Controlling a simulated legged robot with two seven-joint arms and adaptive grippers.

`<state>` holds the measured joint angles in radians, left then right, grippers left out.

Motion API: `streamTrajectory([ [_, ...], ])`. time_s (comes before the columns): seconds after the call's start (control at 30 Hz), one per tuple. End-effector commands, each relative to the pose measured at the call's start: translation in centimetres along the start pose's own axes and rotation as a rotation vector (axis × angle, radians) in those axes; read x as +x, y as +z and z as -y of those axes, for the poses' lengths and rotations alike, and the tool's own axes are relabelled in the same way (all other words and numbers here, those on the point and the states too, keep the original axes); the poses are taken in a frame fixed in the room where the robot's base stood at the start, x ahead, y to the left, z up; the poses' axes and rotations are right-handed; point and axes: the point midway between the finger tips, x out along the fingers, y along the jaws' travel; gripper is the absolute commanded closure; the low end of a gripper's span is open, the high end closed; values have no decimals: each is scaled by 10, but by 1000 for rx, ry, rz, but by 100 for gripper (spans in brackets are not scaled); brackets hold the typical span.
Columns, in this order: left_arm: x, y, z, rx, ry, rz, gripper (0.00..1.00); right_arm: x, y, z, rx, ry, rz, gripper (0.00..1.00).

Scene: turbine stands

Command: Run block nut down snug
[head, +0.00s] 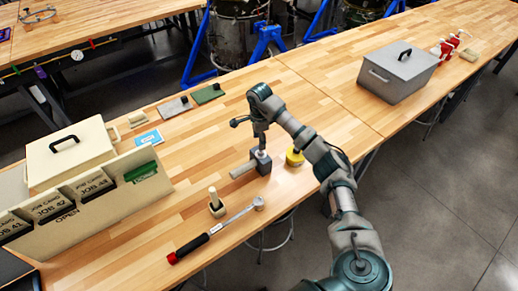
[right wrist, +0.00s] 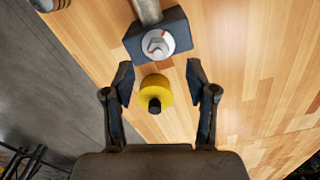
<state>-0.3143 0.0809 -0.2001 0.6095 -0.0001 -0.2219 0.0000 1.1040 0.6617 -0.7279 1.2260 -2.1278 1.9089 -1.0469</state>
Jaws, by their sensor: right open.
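A dark grey block (head: 263,163) with a pale bar at its side stands on the wooden bench. In the right wrist view the block (right wrist: 136,41) carries a round silver piece (right wrist: 157,43) with orange marks, on its face; I cannot clearly make out the nut's shape. My right gripper (head: 261,146) is over the block in the head view. In the right wrist view its fingers (right wrist: 160,80) are apart and hold nothing. A yellow round piece with a black knob (right wrist: 155,92) appears between the fingers, on the bench beyond them. My left gripper is out of view.
A cream case (head: 79,153) and job-card rack (head: 100,200) stand left. A grey box (head: 397,76) is at the right. Open bench lies behind the block.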

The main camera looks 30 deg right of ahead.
Motion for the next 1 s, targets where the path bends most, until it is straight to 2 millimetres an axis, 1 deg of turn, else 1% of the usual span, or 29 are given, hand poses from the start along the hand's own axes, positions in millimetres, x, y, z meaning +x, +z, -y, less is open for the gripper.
streamTrajectory([
  [0.03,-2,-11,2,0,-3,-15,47,11,0,-2,0,4,-1,43],
  [0.1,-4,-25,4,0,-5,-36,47,25,0,-2,1,3,1,43],
  [0.2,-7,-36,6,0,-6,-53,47,41,0,-2,0,0,1,43],
  [0.27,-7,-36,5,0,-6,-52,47,48,0,-2,0,0,1,43],
  [0.4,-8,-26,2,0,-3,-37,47,59,1,-1,0,-1,0,43],
  [0.53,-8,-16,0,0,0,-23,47,61,2,-1,-1,-2,-2,43],
  [0.7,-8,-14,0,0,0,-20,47,61,2,-1,0,-2,-1,43],
  [0.73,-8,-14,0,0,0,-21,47,62,1,-1,0,-2,-1,48],
  [0.77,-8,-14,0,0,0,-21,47,62,1,-1,0,-2,-1,55],
  [0.8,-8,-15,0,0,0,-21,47,62,0,-1,0,-2,0,65],
  [0.87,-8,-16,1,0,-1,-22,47,62,0,-1,0,-2,0,80],
  [0.9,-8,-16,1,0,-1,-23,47,62,0,-1,0,-2,0,90],
  [0.93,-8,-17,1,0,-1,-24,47,62,0,0,0,-2,0,98],
  [0.97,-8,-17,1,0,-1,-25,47,62,0,0,0,-1,0,100],
  [1.0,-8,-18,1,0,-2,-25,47,62,0,0,0,-1,0,100],
])
